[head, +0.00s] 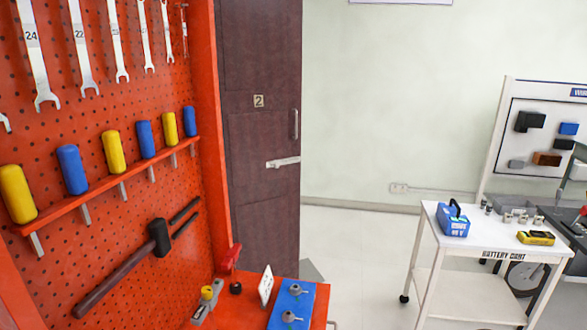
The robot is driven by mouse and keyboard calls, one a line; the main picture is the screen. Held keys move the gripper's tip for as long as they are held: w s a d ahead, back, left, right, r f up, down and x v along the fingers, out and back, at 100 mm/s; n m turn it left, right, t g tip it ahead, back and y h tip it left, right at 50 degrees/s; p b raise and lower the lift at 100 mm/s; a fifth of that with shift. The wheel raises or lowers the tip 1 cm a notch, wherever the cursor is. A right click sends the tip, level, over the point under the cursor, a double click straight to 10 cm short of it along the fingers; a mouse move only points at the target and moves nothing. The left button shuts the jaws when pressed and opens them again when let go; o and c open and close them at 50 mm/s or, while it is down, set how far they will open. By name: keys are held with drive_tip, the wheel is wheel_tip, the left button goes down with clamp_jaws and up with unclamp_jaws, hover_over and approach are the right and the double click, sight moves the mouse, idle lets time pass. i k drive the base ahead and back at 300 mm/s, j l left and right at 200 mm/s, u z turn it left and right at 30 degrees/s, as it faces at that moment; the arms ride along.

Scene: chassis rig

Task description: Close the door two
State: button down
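Door two (262,190) is a tall dark brown panelled door in the middle of the head view, behind the red pegboard's edge. It bears a small plate (258,101) with the number 2. Near its right edge are a vertical pull handle (295,124) and a pale lever handle (283,162). Its right edge reaches lower than the back wall's baseboard, so it stands nearer than that wall. Its hinge side and lower left are hidden, and I cannot tell how far open it is. My gripper is not in view.
A red pegboard (120,215) with wrenches and hammers fills the left. A red bench (245,288) with a blue block (292,306) stands before the door. A grey wedge-like shape (311,271) lies by its foot. A white battery cart (478,297) stands right; floor between is clear.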

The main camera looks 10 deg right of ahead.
sight(259, 43)
drive_tip(key=i+l, duration=0.15)
drive_tip(key=l, duration=0.2)
drive_tip(key=i+l, duration=0.2)
drive_tip(key=l, duration=0.15)
drive_tip(key=i+l+u, duration=0.1)
drive_tip(key=l, duration=0.2)
drive_tip(key=i+l, duration=0.2)
drive_tip(key=l, duration=0.15)
drive_tip(key=i+l, duration=0.15)
drive_tip(key=l, duration=0.2)
drive_tip(key=i+l, duration=0.15)
drive_tip(key=l, duration=0.2)
drive_tip(key=i+l+u, duration=0.1)
drive_tip(key=l, duration=0.25)
drive_tip(key=i+l+u, duration=0.1)
drive_tip(key=i+u, duration=0.15)
drive_tip(key=i, duration=2.25)
